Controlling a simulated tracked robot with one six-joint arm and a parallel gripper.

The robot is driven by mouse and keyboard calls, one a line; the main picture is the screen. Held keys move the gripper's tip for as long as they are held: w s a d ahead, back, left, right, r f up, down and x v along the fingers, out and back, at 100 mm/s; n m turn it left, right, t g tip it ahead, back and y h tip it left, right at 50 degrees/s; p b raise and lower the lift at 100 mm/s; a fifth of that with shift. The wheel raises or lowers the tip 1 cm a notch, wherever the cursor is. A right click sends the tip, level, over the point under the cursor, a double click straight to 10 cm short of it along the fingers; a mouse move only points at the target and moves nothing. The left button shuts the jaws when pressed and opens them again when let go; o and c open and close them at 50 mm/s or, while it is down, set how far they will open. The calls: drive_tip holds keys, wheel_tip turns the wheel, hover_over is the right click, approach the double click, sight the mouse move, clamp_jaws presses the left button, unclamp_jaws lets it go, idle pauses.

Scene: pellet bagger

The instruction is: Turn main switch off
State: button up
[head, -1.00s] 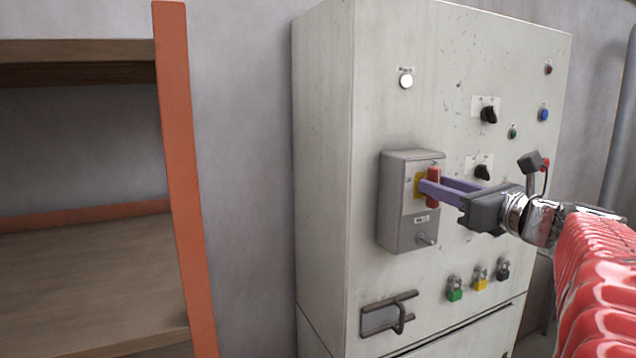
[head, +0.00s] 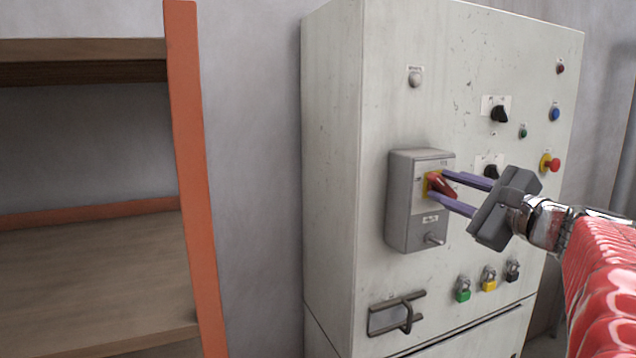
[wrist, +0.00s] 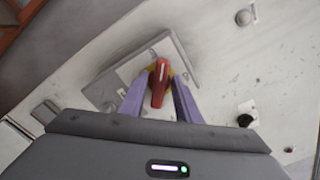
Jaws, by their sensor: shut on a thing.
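The main switch is a red handle (head: 441,185) on a yellow plate, on a grey box (head: 408,228) fixed to the cabinet front. The handle is tilted, its upper end to the left in the head view. My gripper (head: 438,184) is turned to a slant and its two purple fingers are shut on the handle, one on each side. In the wrist view the red handle (wrist: 159,84) lies between the fingers. The round lamp (head: 415,77) above the box looks grey and unlit.
The pale cabinet (head: 333,170) carries black selector knobs (head: 500,114), a red mushroom button (head: 551,163) and several padlocks (head: 463,289) below. A hasp (head: 397,314) sits low at the left. A shelf with an orange post (head: 188,150) stands left.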

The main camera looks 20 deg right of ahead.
drive_tip(key=n, duration=0.4)
drive_tip(key=shift+a+f+n, duration=0.15)
drive_tip(key=shift+f+n, duration=0.1)
drive_tip(key=shift+n, duration=0.05)
drive_tip(key=shift+f+n, duration=0.2)
drive_tip(key=shift+n, duration=1.5)
drive_tip(key=o, duration=0.7)
drive_tip(key=shift+r, duration=0.1)
drive_tip(key=shift+s, duration=0.9)
drive_tip(key=shift+s+d, duration=0.2)
drive_tip(key=shift+s, duration=5.8)
